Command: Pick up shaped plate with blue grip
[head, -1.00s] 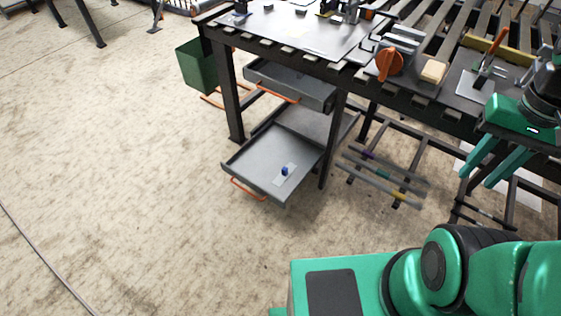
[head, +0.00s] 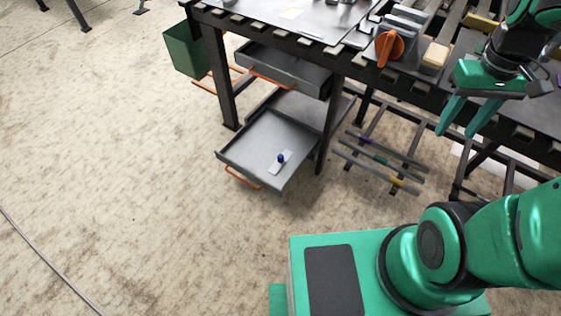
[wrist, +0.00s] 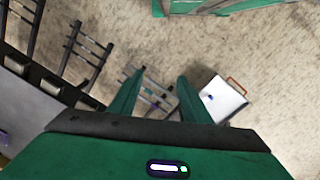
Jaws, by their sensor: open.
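The shaped plate with the blue grip (head: 280,160) lies flat in the open lower drawer (head: 246,150), a light grey strip with a small blue knob standing on it. In the wrist view the drawer shows small at the right (wrist: 232,92), with the blue grip (wrist: 210,97) as a dark blue spot near its left side. My gripper (head: 457,134) is open and empty at the right of the head view, in front of the table edge, well to the right of the drawer and above it. In the wrist view its two green fingers (wrist: 158,78) are spread with nothing between them.
The upper drawer (head: 285,72) is also pulled out, above the rear of the lower one. A rack of bars with coloured bands (head: 378,160) stands right of the lower drawer. The table (head: 315,25) carries an orange knob (head: 388,46). Floor in front is clear.

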